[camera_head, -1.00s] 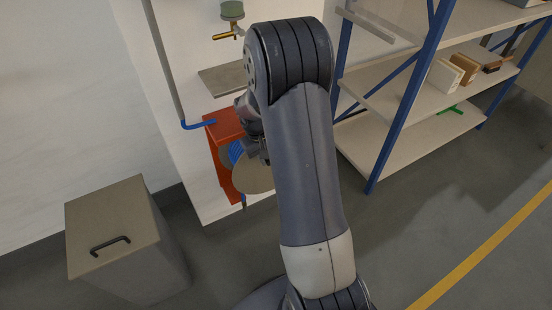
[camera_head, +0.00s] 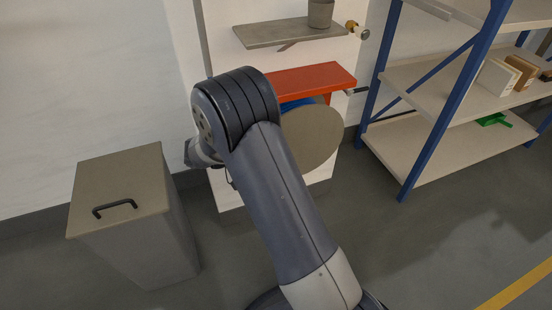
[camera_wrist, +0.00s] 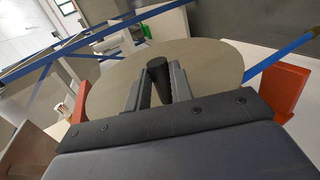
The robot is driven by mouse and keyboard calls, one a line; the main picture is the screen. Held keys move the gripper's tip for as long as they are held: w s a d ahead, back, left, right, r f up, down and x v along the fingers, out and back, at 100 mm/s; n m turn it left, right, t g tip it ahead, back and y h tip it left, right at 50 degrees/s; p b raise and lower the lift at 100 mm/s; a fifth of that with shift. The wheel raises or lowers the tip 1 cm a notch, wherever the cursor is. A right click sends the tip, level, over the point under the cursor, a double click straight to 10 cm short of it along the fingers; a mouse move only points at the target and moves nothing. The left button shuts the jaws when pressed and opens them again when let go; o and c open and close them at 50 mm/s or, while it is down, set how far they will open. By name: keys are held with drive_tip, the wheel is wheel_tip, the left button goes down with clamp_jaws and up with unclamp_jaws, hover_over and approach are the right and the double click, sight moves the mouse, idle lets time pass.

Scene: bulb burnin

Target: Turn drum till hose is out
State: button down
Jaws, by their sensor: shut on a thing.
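The drum (camera_head: 312,138) shows a round beige side disc under a red bracket (camera_head: 310,80) on the wall panel. A little blue hose (camera_head: 303,103) shows behind the disc's upper edge. In the wrist view the drum disc (camera_wrist: 210,62) fills the middle, with a dark round handle (camera_wrist: 157,70) standing out from it. My gripper (camera_wrist: 158,84) is shut on this handle, one finger on each side. A straight blue length of hose (camera_wrist: 285,56) runs off to the right past the red bracket (camera_wrist: 288,92). My arm hides the gripper in the head view.
A grey shelf (camera_head: 285,33) with a pot (camera_head: 320,13) and a brass tap (camera_head: 355,30) are above the bracket. A lidded bin (camera_head: 125,195) stands at the left. A blue-framed rack (camera_head: 440,100) stands at the right. The floor in front is open.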

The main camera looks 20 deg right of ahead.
wheel_tip(320, 180, down, 9)
drive_tip(key=b, duration=0.5)
drive_tip(key=shift+d, duration=0.4)
drive_tip(key=shift+s, duration=0.1)
drive_tip(key=c, duration=1.6)
unclamp_jaws()
drive_tip(key=shift+a, duration=0.1)
drive_tip(key=shift+c, duration=0.2)
drive_tip(key=o, duration=0.4)
drive_tip(key=shift+r, duration=0.1)
drive_tip(key=shift+r, duration=0.15)
